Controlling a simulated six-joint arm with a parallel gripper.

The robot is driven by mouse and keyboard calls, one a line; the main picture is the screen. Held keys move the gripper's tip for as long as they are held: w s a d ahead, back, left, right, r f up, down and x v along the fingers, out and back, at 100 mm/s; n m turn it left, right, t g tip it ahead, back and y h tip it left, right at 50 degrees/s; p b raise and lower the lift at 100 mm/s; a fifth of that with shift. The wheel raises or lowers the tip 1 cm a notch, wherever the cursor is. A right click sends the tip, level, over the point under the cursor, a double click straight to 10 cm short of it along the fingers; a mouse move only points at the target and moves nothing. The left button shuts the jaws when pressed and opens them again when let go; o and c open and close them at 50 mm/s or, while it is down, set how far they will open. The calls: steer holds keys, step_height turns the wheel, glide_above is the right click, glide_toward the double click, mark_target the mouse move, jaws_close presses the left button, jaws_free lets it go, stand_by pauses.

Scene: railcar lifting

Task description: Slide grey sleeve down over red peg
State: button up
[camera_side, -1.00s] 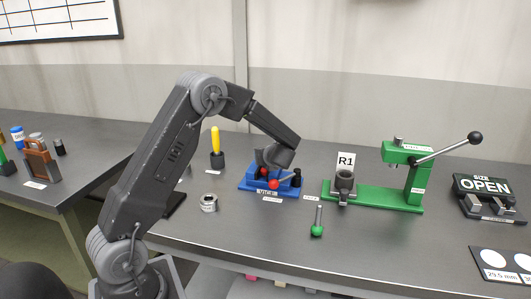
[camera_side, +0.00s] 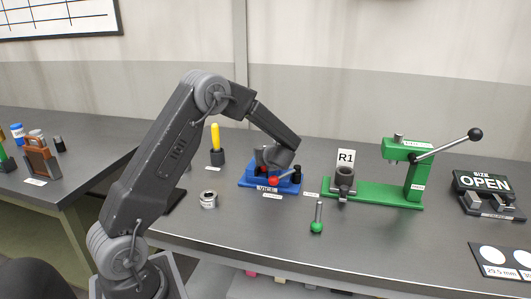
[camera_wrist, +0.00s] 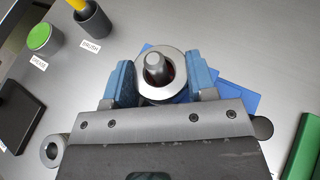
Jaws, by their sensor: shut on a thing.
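My gripper (camera_wrist: 160,85) has blue jaw pads on either side of the grey sleeve (camera_wrist: 178,92) and is shut on it. The sleeve looks like a pale metal ring from above. The peg's grey metal tip (camera_wrist: 155,66) stands up through the sleeve's opening, with a dark reddish part just inside the bore. The sleeve is around the peg; how far down it sits cannot be told. In the side view my gripper (camera_side: 268,160) is low over the blue vice (camera_side: 256,182), and the sleeve and peg are mostly hidden there.
A green press (camera_side: 405,180) with a long lever stands to the right.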

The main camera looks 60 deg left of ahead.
steer(key=shift+f, duration=0.6)
stand_by(0.4)
steer(key=o, duration=1.2)
steer(key=v, duration=1.3)
steer(key=s+d+r+n+t+h, duration=0.1)
steer(key=s+d+r+n+h, duration=0.2)
steer(key=s+d+n, duration=0.4)
steer(key=s+d+r+n+h, duration=0.3)
steer(key=s+d+n+h, duration=0.2)
steer(key=s, duration=0.3)
steer(key=s+d+r+n+t+h, duration=0.1)
steer(key=s+d+r+n+h, duration=0.2)
steer(key=s+d+n+h, duration=0.2)
steer(key=shift+s+d+r+n+t, duration=0.2)
steer(key=shift+s+d+n+t, duration=0.1)
steer(key=shift+s+d+n, duration=1.5)
steer(key=shift+w, duration=0.1)
